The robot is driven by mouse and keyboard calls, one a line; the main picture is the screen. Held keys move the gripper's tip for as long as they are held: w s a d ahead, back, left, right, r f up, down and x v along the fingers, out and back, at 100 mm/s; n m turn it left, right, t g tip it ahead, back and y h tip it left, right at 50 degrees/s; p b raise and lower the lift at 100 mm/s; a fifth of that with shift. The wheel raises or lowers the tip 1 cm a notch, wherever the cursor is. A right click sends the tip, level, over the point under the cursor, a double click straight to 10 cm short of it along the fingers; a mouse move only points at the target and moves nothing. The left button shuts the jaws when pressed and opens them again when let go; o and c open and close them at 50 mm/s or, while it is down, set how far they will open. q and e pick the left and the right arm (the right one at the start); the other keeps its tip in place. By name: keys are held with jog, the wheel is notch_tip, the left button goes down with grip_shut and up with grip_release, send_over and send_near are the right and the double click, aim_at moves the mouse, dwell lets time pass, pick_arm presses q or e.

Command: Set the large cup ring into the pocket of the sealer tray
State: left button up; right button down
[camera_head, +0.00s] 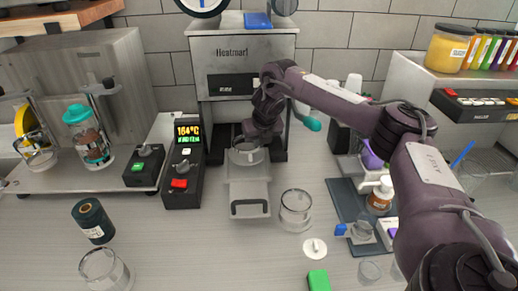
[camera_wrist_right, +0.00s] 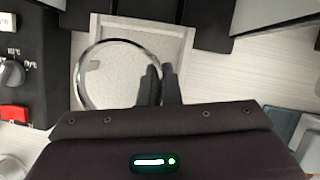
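The large cup ring, a thin shiny metal hoop, shows in the wrist view (camera_wrist_right: 80,88) and in the head view (camera_head: 236,157). My right gripper (camera_wrist_right: 160,84) has its fingers close together across the ring's right edge and is shut on it. In the head view the right gripper (camera_head: 248,140) is at the front of the sealer. The sealer tray (camera_head: 262,190) is pulled out below, pale grey with a dark handle. In the wrist view the ring overlaps the tray (camera_wrist_right: 186,42) and reaches past its left edge. I cannot tell whether it touches the tray. My left gripper is not in view.
The sealer body (camera_head: 240,55) stands behind the tray. A black control box (camera_head: 183,170) is close on the left. A clear glass cup (camera_head: 296,210) stands right of the tray, with a white disc (camera_head: 314,248) in front. A dark mat with bottles (camera_head: 345,200) is farther right.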

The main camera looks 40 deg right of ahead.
aim_at(259, 151)
notch_tip(259, 151, down, 3)
jog(key=shift+p, duration=1)
jog(key=shift+w+f, duration=0.1)
jog(key=shift+f, duration=0.2)
jog(key=shift+d+f, duration=0.1)
jog(key=shift+f, duration=0.1)
jog(key=shift+f, duration=0.2)
jog(key=c, duration=1.6)
grip_release()
